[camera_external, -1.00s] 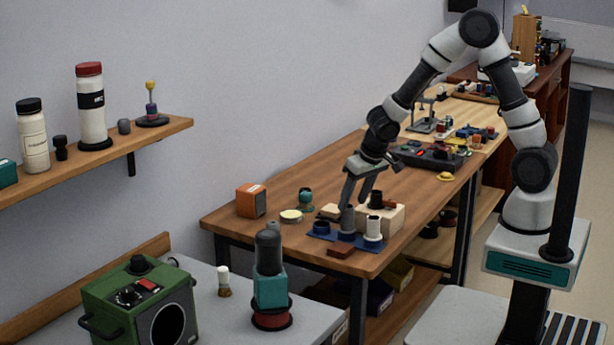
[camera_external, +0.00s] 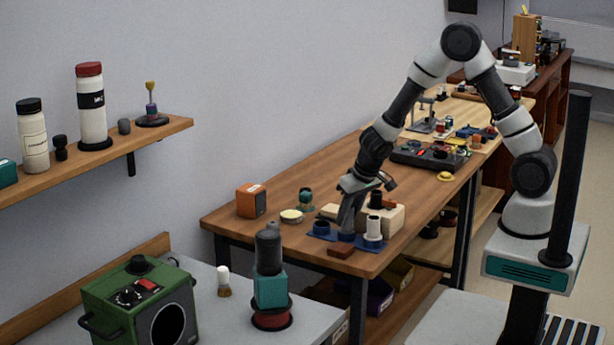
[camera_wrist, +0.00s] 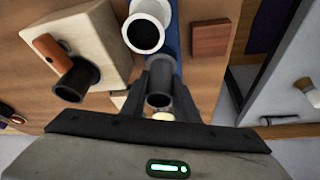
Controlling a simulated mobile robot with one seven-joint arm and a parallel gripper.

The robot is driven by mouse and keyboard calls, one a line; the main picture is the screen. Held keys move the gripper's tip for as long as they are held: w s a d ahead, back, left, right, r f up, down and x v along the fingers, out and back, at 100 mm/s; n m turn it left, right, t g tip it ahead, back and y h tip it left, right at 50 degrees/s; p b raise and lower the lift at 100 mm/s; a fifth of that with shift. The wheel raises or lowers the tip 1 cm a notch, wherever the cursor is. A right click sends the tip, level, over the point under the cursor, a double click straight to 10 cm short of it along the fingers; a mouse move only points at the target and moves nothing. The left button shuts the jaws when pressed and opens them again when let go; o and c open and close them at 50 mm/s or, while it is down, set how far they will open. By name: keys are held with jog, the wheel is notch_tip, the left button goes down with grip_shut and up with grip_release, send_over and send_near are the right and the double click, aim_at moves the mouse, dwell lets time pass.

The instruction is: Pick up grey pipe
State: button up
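The grey pipe (camera_wrist: 159,85) stands on the blue base (camera_wrist: 172,42) and shows end-on between my gripper's fingers in the wrist view. My gripper (camera_wrist: 163,75) has one dark finger on each side of the pipe, very close to it. I cannot tell whether the fingers press on it. In the external view my gripper (camera_external: 347,222) is down at the blue base (camera_external: 319,229) and mostly hides the pipe. A white pipe (camera_external: 373,228) stands beside it on the base and also shows in the wrist view (camera_wrist: 146,33).
A pale wooden block (camera_external: 393,217) with a dark cylinder (camera_external: 376,200) is close by on the right. A red-brown block (camera_external: 341,251) lies in front, near the table edge. An orange box (camera_external: 251,200) and a round tin (camera_external: 291,216) stand left.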

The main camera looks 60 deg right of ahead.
jog(key=c, duration=0.4)
jog(key=shift+o, duration=0.2)
jog(key=shift+r, duration=0.1)
